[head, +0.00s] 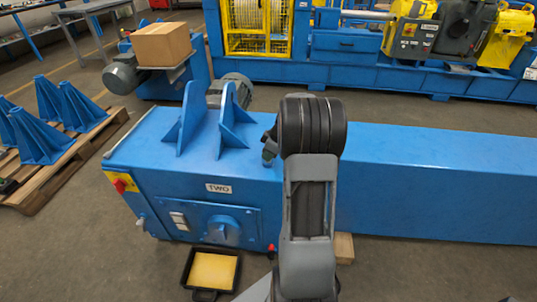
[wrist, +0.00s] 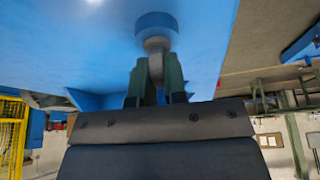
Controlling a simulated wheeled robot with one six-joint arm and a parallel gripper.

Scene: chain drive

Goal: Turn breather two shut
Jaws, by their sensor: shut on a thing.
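The breather in the wrist view has a round blue base (wrist: 156,24) on a blue surface and a grey handle (wrist: 155,62) standing out from it. My gripper (wrist: 156,78) is shut on this grey handle, with one dark green finger on each side. The exact angle of the handle is hard to tell. In the head view, the sign "TWO" (head: 218,188) is on the front of the blue drive housing (head: 155,160). My arm reaches over the housing just right of the sign and hides most of the breather and my fingertips.
Two upright blue brackets (head: 190,120) stand on the housing left of my arm. A red and yellow switch (head: 120,184) is at its left corner. A black tray with yellow contents (head: 212,270) lies on the floor in front. The long blue beam (head: 430,180) to the right is clear.

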